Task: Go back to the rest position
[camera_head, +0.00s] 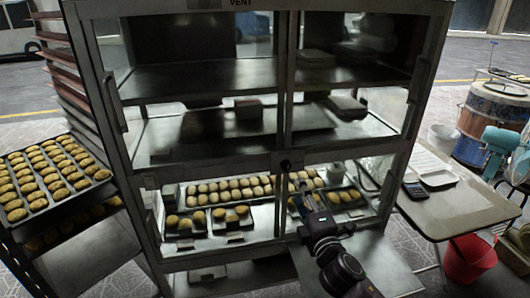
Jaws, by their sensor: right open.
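My right gripper (304,192) is open, in front of the lower part of the glass-fronted metal cabinet (200,170). My dark arm reaches up to it from the bottom, right of centre. The gripper is just below a dark knob (286,165) on the cabinet's middle bar; I cannot tell whether they touch. It overlaps small trays of buns in the picture, and no object shows clearly between its fingers. My left gripper is not in view.
A large tray of buns (42,205) juts from a rack on the left. A side table (465,208) with a calculator (414,191) and white trays stands on the right.

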